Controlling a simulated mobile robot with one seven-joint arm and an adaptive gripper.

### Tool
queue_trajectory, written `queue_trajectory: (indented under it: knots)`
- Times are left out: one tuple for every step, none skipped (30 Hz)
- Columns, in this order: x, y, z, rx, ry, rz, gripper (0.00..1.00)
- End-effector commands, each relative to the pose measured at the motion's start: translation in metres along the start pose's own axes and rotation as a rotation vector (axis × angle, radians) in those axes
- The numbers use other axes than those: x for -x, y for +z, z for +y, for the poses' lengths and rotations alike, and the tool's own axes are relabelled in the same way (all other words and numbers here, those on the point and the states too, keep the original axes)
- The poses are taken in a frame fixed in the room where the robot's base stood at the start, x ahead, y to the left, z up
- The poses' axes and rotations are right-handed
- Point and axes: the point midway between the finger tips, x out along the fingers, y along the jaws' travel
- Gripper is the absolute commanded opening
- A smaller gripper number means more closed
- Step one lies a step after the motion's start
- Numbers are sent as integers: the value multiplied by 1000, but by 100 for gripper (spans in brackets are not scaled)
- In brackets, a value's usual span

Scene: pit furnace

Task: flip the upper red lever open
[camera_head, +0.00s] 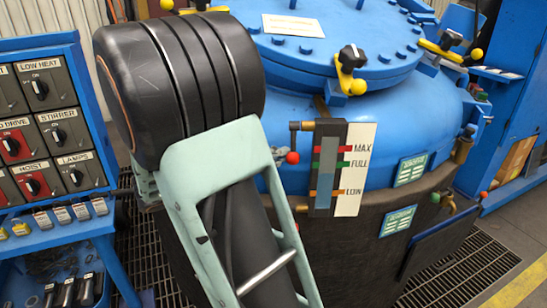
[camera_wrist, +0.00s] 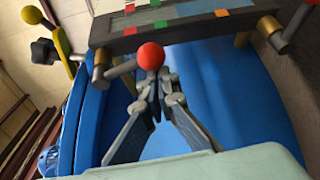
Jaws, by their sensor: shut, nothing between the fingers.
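The upper red lever is a short grey rod with a red ball (camera_head: 292,158). In the head view it hangs down from the upper brass fitting of the level gauge (camera_head: 323,166). In the wrist view the red ball (camera_wrist: 150,56) sits just beyond my fingertips, and its rod runs left to a brass fitting (camera_wrist: 101,66). My gripper (camera_wrist: 158,84) is shut and empty, its fingertips close to the ball; I cannot tell whether they touch it. In the head view my arm hides most of the gripper.
The blue furnace vessel (camera_head: 410,110) stands behind the gauge. A lower brass fitting (camera_wrist: 272,28) is at the right in the wrist view. Yellow-handled clamps (camera_head: 351,70) are on the lid. A blue switch panel (camera_head: 45,130) stands at the left.

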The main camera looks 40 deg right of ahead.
Motion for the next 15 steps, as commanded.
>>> queue_trajectory:
  knots:
    - [0,0,0,0,0,0,0]
    - [0,0,0,0,0,0,0]
    - [0,0,0,0,0,0,0]
    - [0,0,0,0,0,0,0]
    - [0,0,0,0,0,0,0]
    - [0,0,0,0,0,0,0]
    - [0,0,0,1,0,0,0]
    - [0,0,1,2,-1,0,0]
    - [0,0,1,5,-3,0,0]
    - [1,1,1,8,-5,0,0]
    - [1,1,2,12,-7,0,0]
    - [1,2,2,19,-12,0,0]
    - [2,2,3,26,-16,0,0]
    - [2,3,3,34,-20,0,0]
    - [2,3,2,41,-25,-1,0]
